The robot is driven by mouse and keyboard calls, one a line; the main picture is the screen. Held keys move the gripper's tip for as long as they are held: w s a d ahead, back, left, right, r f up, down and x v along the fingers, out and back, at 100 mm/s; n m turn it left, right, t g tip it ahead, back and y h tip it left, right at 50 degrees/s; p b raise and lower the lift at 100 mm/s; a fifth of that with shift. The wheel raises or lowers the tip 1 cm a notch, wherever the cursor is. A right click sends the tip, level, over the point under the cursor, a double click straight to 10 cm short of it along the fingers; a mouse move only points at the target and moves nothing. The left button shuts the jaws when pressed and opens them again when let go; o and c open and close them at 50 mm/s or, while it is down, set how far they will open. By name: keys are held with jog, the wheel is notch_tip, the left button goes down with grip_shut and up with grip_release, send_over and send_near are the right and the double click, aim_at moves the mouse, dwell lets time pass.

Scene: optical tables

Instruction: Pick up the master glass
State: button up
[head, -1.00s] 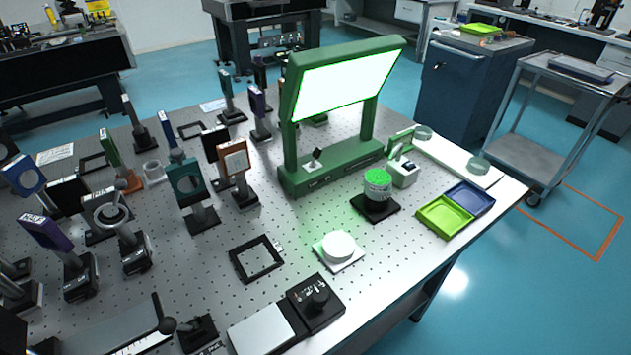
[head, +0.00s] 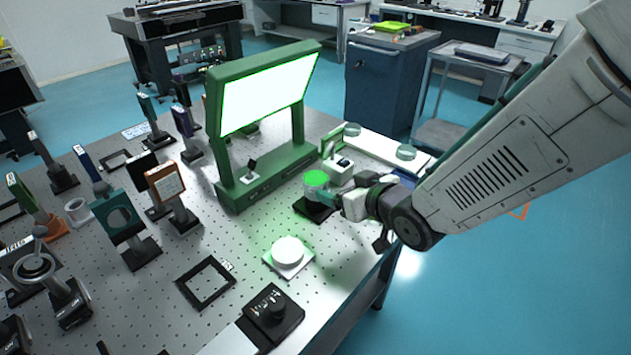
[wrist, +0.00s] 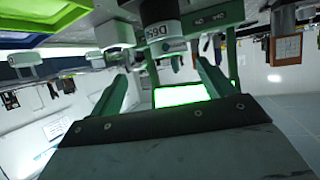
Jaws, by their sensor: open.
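Two clear round glass discs rest on a long white board at the table's back right, one farther back (head: 352,129) and one nearer (head: 406,152). I cannot tell which thing is the master glass. My gripper (head: 331,192) is low over the table, beside a short round container with a green-lit top (head: 316,179) on a black base (head: 312,208). In the wrist view, which is upside down, my gripper (wrist: 160,70) has its two teal fingers apart, with nothing between them. The container (wrist: 163,28) stands beyond the fingertips, its label partly readable.
A green frame with a bright panel (head: 229,180) stands behind the container. A small white device (head: 338,171) is close by it. A white disc on a square plate (head: 288,252) and a black frame (head: 206,284) lie nearer. Green (wrist: 60,14) and blue trays show in the wrist view.

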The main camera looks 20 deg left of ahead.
aim_at(317, 179)
jog(key=shift+y, duration=0.3)
jog(key=x, duration=0.5)
jog(key=s+x, duration=0.1)
jog(key=x, duration=0.2)
jog(key=shift+w+a+f, duration=0.1)
jog(key=shift+a, duration=0.45)
jog(key=c, duration=1.2)
jog(key=shift+c, duration=0.3)
jog(key=shift+r, duration=0.2)
